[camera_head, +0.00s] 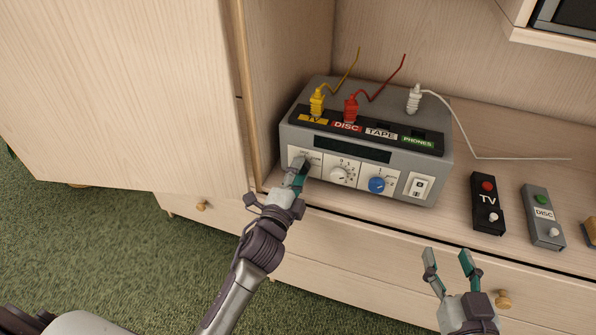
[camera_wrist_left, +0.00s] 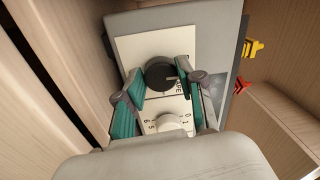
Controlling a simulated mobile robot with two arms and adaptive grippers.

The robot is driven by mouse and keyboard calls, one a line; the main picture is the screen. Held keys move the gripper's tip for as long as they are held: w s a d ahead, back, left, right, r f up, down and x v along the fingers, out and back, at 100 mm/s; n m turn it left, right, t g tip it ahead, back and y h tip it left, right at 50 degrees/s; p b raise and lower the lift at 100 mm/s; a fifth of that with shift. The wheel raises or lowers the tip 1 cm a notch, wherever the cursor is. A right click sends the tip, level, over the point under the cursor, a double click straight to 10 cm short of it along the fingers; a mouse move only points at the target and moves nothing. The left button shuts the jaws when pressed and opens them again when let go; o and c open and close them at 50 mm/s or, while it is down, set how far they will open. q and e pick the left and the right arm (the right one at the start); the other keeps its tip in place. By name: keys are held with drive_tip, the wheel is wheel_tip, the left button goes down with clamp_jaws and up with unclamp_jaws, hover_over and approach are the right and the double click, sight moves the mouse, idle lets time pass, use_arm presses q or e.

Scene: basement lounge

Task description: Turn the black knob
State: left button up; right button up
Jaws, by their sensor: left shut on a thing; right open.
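The grey box (camera_head: 290,138) stands on the cabinet shelf, with its dials and a switch along the front. The black knob (camera_wrist_left: 158,75) is on a white plate at the left end of that front. Its light pointer mark faces right in the left wrist view, towards a label whose letters look like "TAPE". My left gripper (camera_head: 300,166) is at the knob, and in the left wrist view its two teal fingers (camera_wrist_left: 164,78) are closed on the knob's sides. In the head view the gripper hides most of the knob. My right gripper (camera_head: 450,257) is open and empty, in front of the cabinet.
The box also carries a white dial (camera_head: 339,174), a blue knob (camera_head: 377,185) and a white switch (camera_head: 419,186). Yellow, red and white plugs stand on top. A cabinet door panel (camera_head: 130,95) is close at the left.

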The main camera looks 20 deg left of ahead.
use_arm(q)
drive_tip(key=shift+f+n, duration=0.1)
drive_tip(key=shift+n, duration=0.2)
use_arm(e)
drive_tip(key=shift+f+g, duration=0.3)
drive_tip(key=shift+s+d, duration=0.1)
use_arm(q)
drive_tip(key=o, duration=1.1)
drive_tip(key=shift+o, duration=0.2)
drive_tip(key=shift+s, duration=0.15)
drive_tip(key=s, duration=1.1)
drive_tip(key=shift+s+a+f, duration=0.2)
drive_tip(key=shift+s+f, duration=0.15)
